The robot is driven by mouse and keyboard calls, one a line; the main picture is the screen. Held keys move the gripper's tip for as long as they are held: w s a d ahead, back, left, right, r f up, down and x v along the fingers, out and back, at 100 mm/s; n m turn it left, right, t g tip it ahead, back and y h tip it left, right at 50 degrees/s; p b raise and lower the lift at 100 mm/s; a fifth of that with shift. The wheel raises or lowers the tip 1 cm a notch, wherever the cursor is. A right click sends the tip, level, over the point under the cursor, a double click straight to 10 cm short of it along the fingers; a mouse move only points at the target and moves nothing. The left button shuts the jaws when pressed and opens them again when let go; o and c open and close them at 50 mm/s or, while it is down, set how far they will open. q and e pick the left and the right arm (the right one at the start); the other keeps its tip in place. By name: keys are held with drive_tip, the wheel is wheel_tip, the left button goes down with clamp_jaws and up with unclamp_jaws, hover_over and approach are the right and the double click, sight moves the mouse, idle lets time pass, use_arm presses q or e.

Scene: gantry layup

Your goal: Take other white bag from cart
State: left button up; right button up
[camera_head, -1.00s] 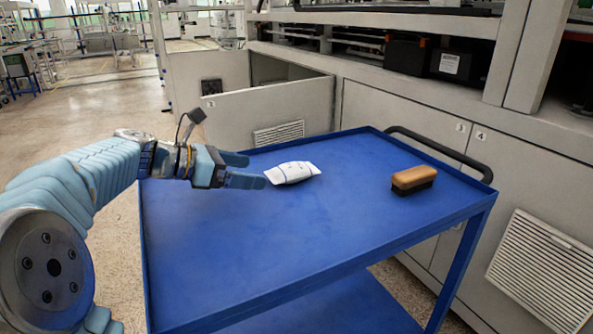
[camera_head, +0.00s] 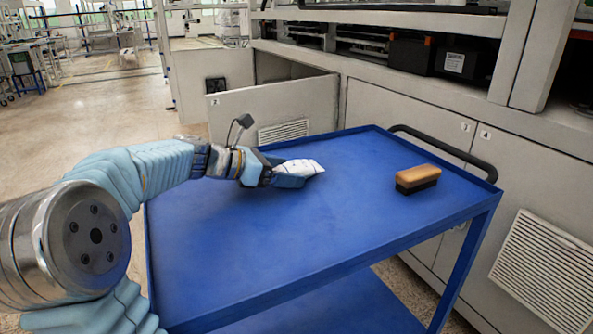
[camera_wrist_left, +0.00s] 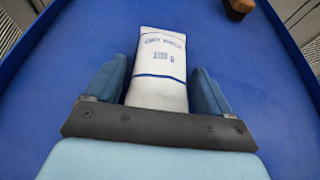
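A white bag (camera_head: 304,166) with blue lines and print lies on the blue cart top (camera_head: 230,250). In the left wrist view the bag (camera_wrist_left: 160,65) lies lengthwise between the two blue fingers. My left gripper (camera_head: 290,174) is low over the cart top, with its fingers on either side of the bag. A narrow strip of blue shows between the bag and each finger, so the gripper looks open around it. The near end of the bag reaches back toward the palm. In the head view the fingers hide part of the bag. My right gripper is out of view.
A brush with a wooden top and dark bristles (camera_head: 418,178) stands on the right part of the cart. The cart has a raised rim and a black handle (camera_head: 447,150) at its right end. Grey cabinets (camera_head: 400,110) stand behind it. The front cart top is clear.

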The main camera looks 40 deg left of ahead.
use_arm(q)
drive_tip(key=c, duration=0.8)
drive_tip(key=shift+r, duration=0.15)
